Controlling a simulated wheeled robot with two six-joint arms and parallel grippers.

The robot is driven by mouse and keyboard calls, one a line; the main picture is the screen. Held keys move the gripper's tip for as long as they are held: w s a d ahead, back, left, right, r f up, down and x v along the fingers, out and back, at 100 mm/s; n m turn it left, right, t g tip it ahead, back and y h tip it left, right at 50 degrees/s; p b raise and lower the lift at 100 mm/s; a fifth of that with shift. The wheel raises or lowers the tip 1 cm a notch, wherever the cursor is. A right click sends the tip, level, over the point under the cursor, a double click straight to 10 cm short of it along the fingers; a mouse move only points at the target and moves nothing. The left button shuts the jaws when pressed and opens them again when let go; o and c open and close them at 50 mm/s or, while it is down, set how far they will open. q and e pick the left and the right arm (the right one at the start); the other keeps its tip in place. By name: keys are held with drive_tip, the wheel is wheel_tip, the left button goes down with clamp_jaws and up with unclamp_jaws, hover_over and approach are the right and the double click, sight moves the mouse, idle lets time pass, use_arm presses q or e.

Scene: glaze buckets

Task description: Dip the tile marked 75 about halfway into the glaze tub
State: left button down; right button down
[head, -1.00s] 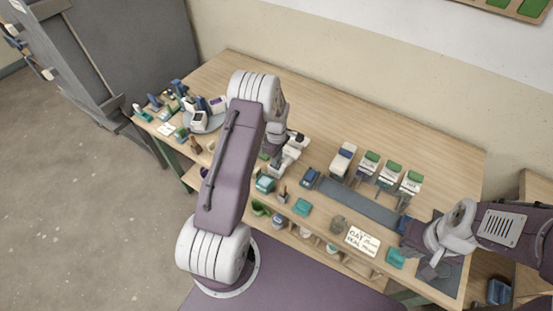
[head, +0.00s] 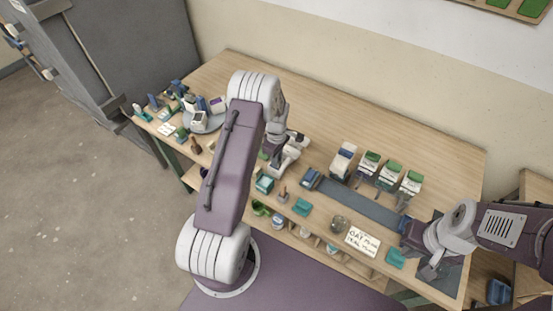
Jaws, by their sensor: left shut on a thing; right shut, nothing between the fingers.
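My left gripper (head: 280,168) is low over the middle of the table, just behind a teal tub (head: 265,184). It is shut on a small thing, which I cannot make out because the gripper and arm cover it. No number 75 can be read in this view. I cannot tell for sure which container is the glaze tub. My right gripper (head: 428,268) is shut and empty at the right end of the table, over a dark mat.
A grey strip (head: 362,205) runs along the table, with a blue block (head: 311,178) at its left end. Several green-topped containers (head: 391,170) stand behind it. A written card (head: 362,241) lies near the front edge. A round stand (head: 205,123) holds items at left. The back is clear.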

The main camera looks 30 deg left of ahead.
use_arm(q)
drive_tip(key=shift+r+p, duration=1.9)
drive_tip(key=shift+r, duration=0.6)
wheel_tip(320, 180, up, 3)
drive_tip(key=shift+r+p, duration=0.1)
drive_tip(key=shift+p, duration=1.15)
